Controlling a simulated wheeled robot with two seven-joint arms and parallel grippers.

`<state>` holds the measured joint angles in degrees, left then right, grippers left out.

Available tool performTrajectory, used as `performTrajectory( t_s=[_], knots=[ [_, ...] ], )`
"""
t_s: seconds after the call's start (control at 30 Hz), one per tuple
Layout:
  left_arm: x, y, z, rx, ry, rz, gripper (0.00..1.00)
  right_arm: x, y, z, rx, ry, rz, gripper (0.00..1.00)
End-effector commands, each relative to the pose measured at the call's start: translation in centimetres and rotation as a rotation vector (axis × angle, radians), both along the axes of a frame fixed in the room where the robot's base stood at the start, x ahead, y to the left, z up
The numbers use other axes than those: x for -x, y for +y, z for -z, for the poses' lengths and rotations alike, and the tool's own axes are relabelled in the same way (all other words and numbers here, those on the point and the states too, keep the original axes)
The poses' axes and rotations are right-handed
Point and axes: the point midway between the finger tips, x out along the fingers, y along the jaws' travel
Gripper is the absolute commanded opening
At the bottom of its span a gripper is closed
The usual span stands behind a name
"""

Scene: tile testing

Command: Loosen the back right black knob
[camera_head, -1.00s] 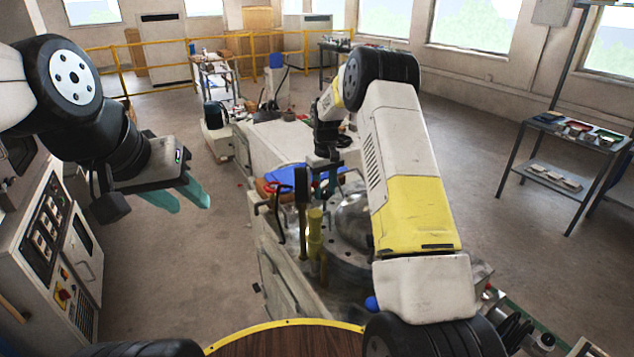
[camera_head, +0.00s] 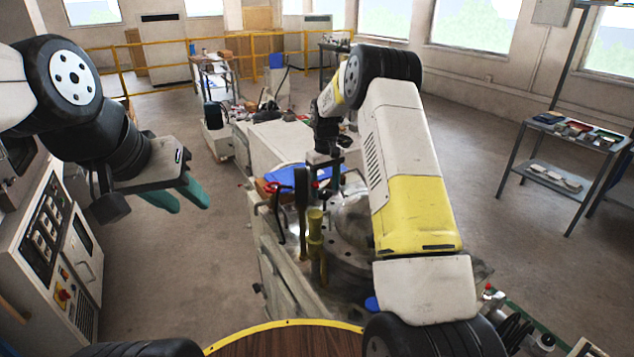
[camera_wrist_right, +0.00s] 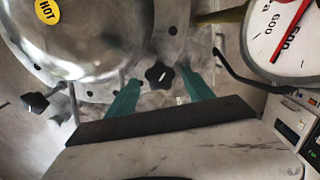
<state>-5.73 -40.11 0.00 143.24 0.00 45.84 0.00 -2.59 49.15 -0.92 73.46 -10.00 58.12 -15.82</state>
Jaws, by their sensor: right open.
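A black star-shaped knob (camera_wrist_right: 160,75) sits by the flange of the metal dome (camera_wrist_right: 85,35) in the right wrist view. My right gripper (camera_wrist_right: 161,78) is open, its two teal fingers apart, one on each side of this knob in the picture. Contact cannot be told. A second black knob (camera_wrist_right: 35,102) is at the left of that view. In the head view the dome (camera_head: 354,215) is partly behind my right arm, and the right fingertips are not clear. My left gripper (camera_head: 191,208) is open and empty, far to the left of the machine.
A pressure gauge (camera_wrist_right: 285,30) and a bent black handle (camera_wrist_right: 240,75) lie to the right of the knob. In the head view, yellow-brown post (camera_head: 316,240) stands before the dome. A control cabinet (camera_head: 50,245) is at left, a shelf (camera_head: 565,150) at right.

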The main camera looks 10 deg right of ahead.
Motion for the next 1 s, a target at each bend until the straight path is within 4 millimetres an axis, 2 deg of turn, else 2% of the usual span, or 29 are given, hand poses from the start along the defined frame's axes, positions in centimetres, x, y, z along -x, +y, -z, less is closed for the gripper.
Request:
performTrajectory(
  t_s=[0.1,0.3,0.47,0.83,0.93,1.0],
  knots=[
    [0.0,0.0,0.0,0.000,0.000,0.000,0.36,-0.1,0.0,-2.3,-0.001,-0.004,0.000,0.61],
    [0.0,0.0,0.0,0.000,0.000,0.000,0.36,-0.1,0.0,-5.4,0.000,-0.003,-0.001,0.61],
    [0.0,0.0,0.0,0.000,0.000,0.000,0.36,0.0,0.0,-6.5,0.000,-0.001,-0.001,0.61],
    [0.0,0.0,0.0,0.000,0.000,0.000,0.36,0.1,0.0,-7.0,-0.001,-0.005,0.001,0.61],
    [0.0,0.0,0.0,0.000,0.000,0.000,0.36,0.8,-0.1,-8.7,-0.008,-0.024,0.011,0.61],
    [0.0,0.0,0.0,0.000,0.000,0.000,0.36,1.8,-0.2,-10.7,-0.016,-0.046,0.023,0.61]
  ],
)
